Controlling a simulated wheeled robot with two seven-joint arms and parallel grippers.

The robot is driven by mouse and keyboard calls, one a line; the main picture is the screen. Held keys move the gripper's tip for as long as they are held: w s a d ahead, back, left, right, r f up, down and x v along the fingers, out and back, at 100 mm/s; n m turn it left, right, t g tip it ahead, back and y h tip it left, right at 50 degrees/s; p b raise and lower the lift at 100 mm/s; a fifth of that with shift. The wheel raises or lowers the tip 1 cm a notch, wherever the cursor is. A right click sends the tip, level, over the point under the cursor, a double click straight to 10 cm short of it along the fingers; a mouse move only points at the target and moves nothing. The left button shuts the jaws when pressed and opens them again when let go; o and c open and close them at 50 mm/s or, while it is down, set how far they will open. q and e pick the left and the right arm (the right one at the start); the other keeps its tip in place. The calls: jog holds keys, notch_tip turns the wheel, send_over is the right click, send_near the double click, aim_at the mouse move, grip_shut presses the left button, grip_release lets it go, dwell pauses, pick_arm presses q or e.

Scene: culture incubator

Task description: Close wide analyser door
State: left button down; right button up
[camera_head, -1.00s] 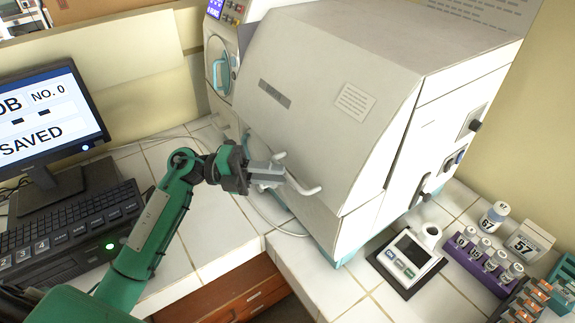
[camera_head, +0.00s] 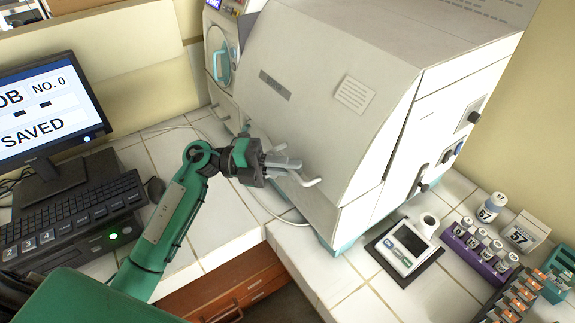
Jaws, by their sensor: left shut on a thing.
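The wide analyser (camera_head: 400,60) is a large white machine on the tiled bench. Its broad sloping front door (camera_head: 310,90) carries a dark label strip and a printed note. The door lies down over the front, with a narrow dark gap along its right side edge. A pale handle (camera_head: 305,180) sticks out at the door's lower edge. My left gripper (camera_head: 284,165) is at this handle, its fingers shut on it; the fingers partly hide the handle's left part. My right gripper does not show.
A monitor (camera_head: 45,110) and keyboard (camera_head: 75,215) stand at left. A smaller machine with a round door (camera_head: 220,62) is behind. A small device (camera_head: 405,245), a purple vial rack (camera_head: 480,250) and an orange-capped rack (camera_head: 520,295) stand at right. Bench tiles before the keyboard are clear.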

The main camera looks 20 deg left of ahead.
pick_arm(q)
jog(key=shift+w+d+f+b, duration=0.4)
jog(key=shift+f+b, duration=0.3)
jog(key=shift+b, duration=0.45)
jog(key=shift+w+d+m+h+b, duration=0.1)
jog(key=shift+w+m+h+b, duration=0.2)
jog(key=shift+m+b, duration=0.15)
jog(key=c, duration=1.8)
grip_release()
